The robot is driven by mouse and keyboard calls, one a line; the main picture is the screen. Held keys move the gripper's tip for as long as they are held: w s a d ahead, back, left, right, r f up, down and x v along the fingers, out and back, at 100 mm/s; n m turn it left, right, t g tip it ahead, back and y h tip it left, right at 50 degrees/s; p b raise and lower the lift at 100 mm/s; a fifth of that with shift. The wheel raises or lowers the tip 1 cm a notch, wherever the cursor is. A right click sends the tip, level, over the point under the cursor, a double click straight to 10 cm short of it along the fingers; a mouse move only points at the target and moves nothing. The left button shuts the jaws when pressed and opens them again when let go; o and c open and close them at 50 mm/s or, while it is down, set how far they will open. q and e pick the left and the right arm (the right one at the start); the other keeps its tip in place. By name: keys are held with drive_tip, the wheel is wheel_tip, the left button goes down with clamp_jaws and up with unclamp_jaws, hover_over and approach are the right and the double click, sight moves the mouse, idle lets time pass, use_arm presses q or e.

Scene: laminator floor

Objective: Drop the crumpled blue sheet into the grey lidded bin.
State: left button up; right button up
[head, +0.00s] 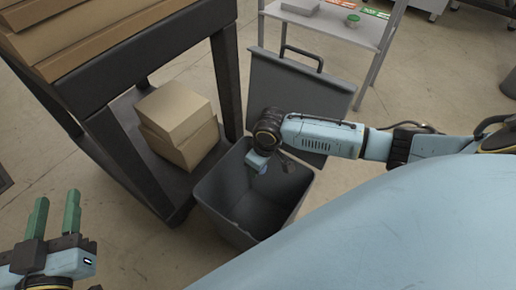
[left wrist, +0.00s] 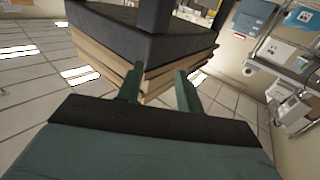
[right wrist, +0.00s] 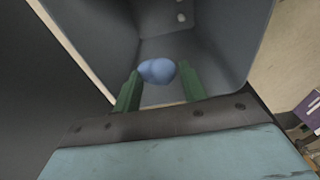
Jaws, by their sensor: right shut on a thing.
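The grey bin (head: 236,226) stands on the floor with its lid (head: 292,84) swung open towards the back. My right arm reaches in from the right, and its gripper (right wrist: 159,76) points down into the bin's mouth. It is shut on the crumpled blue sheet (right wrist: 157,71), a small rounded lump between the fingertips. In the head view the sheet (head: 261,168) is partly hidden by my wrist. The right wrist view shows the bin's grey inner walls (right wrist: 225,40) around it. My left gripper (head: 57,200) is open and empty at the lower left, away from the bin.
A dark workbench (head: 150,55) with stacked boards (head: 75,35) stands close to the bin's left. Two cardboard boxes (head: 178,120) sit on its lower shelf. A light shelf unit (head: 340,28) stands behind the lid.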

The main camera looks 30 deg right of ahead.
use_arm(q)
drive_tip(key=shift+s+d+r+t+h, duration=0.1)
drive_tip(key=shift+d+r+t+h, duration=0.1)
drive_tip(key=shift+r+t, duration=0.35)
drive_tip(key=shift+d+r+t+h, duration=0.1)
drive_tip(key=shift+r+t+h, duration=0.15)
drive_tip(key=shift+r, duration=0.55)
use_arm(e)
drive_tip(key=shift+f, duration=0.25)
drive_tip(key=o, duration=1)
